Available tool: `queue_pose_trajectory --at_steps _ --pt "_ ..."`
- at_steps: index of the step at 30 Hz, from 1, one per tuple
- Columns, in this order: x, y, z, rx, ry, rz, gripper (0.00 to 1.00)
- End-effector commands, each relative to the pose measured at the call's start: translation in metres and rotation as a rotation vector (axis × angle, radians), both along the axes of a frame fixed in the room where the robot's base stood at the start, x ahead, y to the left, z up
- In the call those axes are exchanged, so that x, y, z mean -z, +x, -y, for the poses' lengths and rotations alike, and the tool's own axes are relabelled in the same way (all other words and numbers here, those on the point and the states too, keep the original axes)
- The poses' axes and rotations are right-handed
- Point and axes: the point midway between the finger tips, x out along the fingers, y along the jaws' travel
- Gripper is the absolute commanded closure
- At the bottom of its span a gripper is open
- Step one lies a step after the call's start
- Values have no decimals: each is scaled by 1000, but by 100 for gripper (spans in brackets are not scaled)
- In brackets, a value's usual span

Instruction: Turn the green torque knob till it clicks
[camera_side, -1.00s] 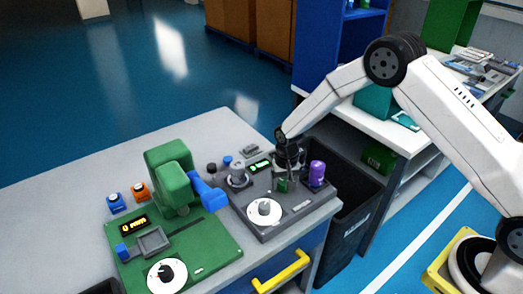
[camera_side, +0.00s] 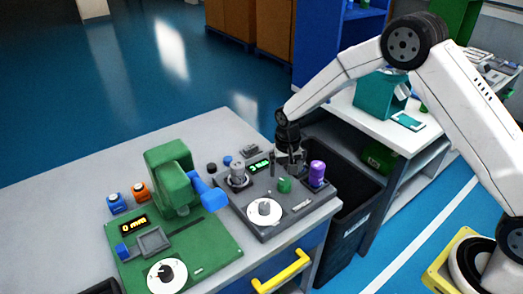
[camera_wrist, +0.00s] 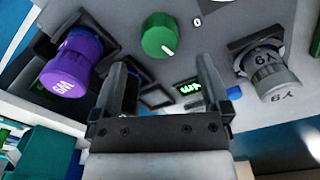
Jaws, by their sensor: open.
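The green knob (camera_side: 284,185) stands on the dark grey test panel (camera_side: 270,228), between a white dial and the purple knob. It also shows in the wrist view (camera_wrist: 160,39), round, with a pale pointer line on its top. My gripper (camera_side: 288,163) is above and behind the green knob in the side view, apart from it. In the wrist view my gripper (camera_wrist: 168,75) has its two dark fingers spread with nothing between them. The green knob lies beyond the fingertips. A small display (camera_side: 259,166) on the panel is lit green, too small to read surely.
The purple knob (camera_side: 317,174) stands close on the right of the green one, and a grey cylinder (camera_side: 238,174) stands left. A green fixture (camera_side: 170,165) with a blue arm is farther left. A dark bin (camera_side: 345,215) stands beside the bench.

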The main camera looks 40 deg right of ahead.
Motion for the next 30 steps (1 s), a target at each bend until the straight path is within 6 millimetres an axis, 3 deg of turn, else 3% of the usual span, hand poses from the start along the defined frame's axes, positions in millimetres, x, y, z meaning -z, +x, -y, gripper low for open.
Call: queue_pose_trajectory --at_steps 6,23,30 --pt "-20 0 0 0 0 0 3" --pt "-27 -2 1 -7 1 4 3" --pt "-46 -22 6 -56 0 32 3"
